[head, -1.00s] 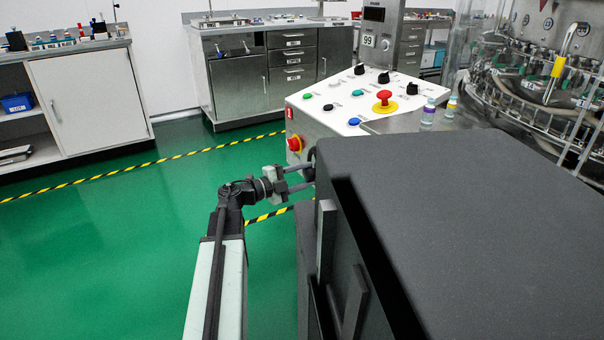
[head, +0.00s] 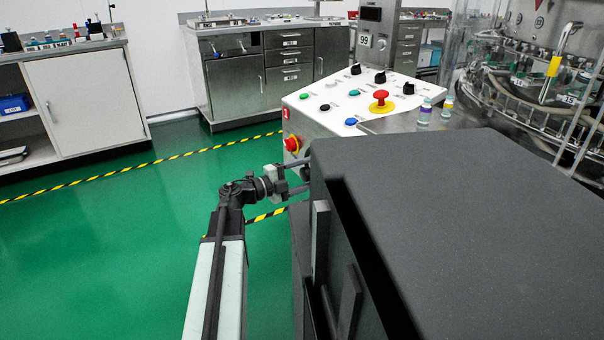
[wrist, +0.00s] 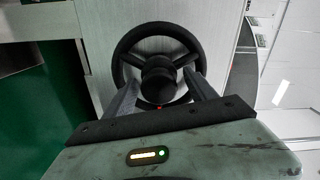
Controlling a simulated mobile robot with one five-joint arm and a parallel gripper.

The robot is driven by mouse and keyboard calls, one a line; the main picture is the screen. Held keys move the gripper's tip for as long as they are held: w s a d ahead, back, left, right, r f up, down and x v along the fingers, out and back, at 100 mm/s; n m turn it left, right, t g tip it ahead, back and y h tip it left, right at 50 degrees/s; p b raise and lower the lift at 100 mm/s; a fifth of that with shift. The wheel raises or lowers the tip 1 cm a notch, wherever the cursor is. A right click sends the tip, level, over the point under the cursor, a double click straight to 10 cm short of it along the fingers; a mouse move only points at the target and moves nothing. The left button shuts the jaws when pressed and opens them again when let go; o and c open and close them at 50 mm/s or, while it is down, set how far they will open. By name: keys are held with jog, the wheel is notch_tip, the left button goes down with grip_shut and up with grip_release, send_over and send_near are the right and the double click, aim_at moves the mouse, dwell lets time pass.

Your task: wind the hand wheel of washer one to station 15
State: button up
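The black hand wheel (wrist: 122,45) faces me in the wrist view, a round rim with spokes and a dark hub (wrist: 158,76), against a grey metal panel. My gripper (wrist: 160,92) is open, its two grey fingers apart and pointing at the lower part of the wheel. The hub appears between them; I cannot tell whether either finger touches the wheel. In the head view my gripper (head: 298,178) reaches right beside the control panel, its tips partly hidden. The wheel cannot be made out clearly there. The washer's glass-sided carousel (head: 525,85) stands at the right, with a small tag (head: 569,99) that seems to read 15.
The white control panel (head: 335,112) has knobs, coloured buttons and a red emergency stop (head: 381,101). Two small vials (head: 426,112) stand beside it. Cabinets (head: 265,75) line the back wall. Green floor (head: 120,240) with a yellow-black stripe is clear at the left.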

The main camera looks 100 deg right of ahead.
jog(key=shift+w, duration=0.1)
jog(key=shift+w+a, duration=0.1)
jog(key=v, duration=0.7)
jog(key=shift+w, duration=0.3)
